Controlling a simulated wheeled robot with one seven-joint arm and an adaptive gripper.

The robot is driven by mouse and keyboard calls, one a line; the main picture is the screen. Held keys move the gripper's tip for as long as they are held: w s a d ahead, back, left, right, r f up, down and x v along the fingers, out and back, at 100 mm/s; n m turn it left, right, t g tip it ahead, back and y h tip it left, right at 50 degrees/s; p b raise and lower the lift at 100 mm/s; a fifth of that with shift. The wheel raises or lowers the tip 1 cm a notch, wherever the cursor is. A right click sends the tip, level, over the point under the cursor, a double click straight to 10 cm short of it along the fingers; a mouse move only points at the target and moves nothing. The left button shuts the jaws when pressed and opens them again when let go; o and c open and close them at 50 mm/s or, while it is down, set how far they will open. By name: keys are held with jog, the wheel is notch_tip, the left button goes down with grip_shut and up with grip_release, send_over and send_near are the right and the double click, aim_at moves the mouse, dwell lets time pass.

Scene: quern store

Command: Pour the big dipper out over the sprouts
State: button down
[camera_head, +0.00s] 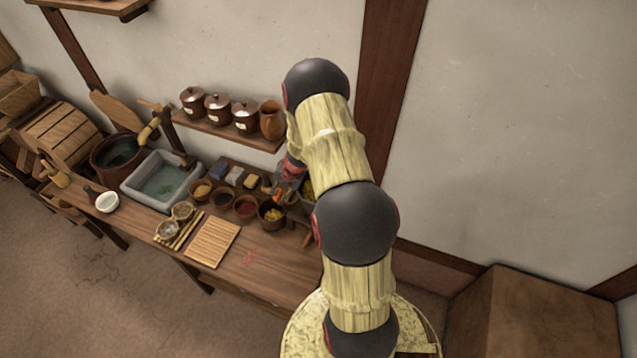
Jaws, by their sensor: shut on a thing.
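My gripper (280,190) is small in the view, low over the right part of the bench, beside the row of bowls. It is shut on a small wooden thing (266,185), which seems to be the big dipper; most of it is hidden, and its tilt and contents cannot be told. A grey vessel with yellow-green stuff (308,191), perhaps the sprouts, shows just right of my gripper, partly behind my arm. A dark bowl with yellow bits (272,215) stands just below my gripper.
The wooden bench (262,272) has a slatted mat (213,243), small bowls (222,198), a grey basin of water (163,182) and a dark tub (117,156). A wall shelf (228,133) with lidded jars (217,106) is above.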

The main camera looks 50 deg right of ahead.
jog(key=shift+w+a+f+g+p, duration=0.2)
jog(key=shift+w+g+p, duration=0.3)
jog(key=shift+p, duration=2.05)
jog(key=shift+w+a+f+h, duration=0.2)
jog(key=shift+h, duration=0.1)
jog(key=shift+w+a+f+g, duration=0.15)
jog(key=shift+w+g, duration=0.1)
jog(key=shift+g, duration=0.25)
jog(key=shift+s, duration=0.1)
jog(key=shift+s+d+r+t, duration=0.25)
jog(key=shift+s+d+t, duration=0.1)
jog(key=shift+t, duration=0.15)
jog(key=shift+s+f+b, duration=0.1)
jog(key=shift+s+b, duration=0.05)
jog(key=shift+b, duration=0.8)
jog(key=shift+s+d+t+b, duration=0.1)
jog(key=shift+t+b, duration=0.2)
jog(key=shift+b, duration=0.3)
jog(key=shift+s+r, duration=0.1)
jog(key=shift+r, duration=0.2)
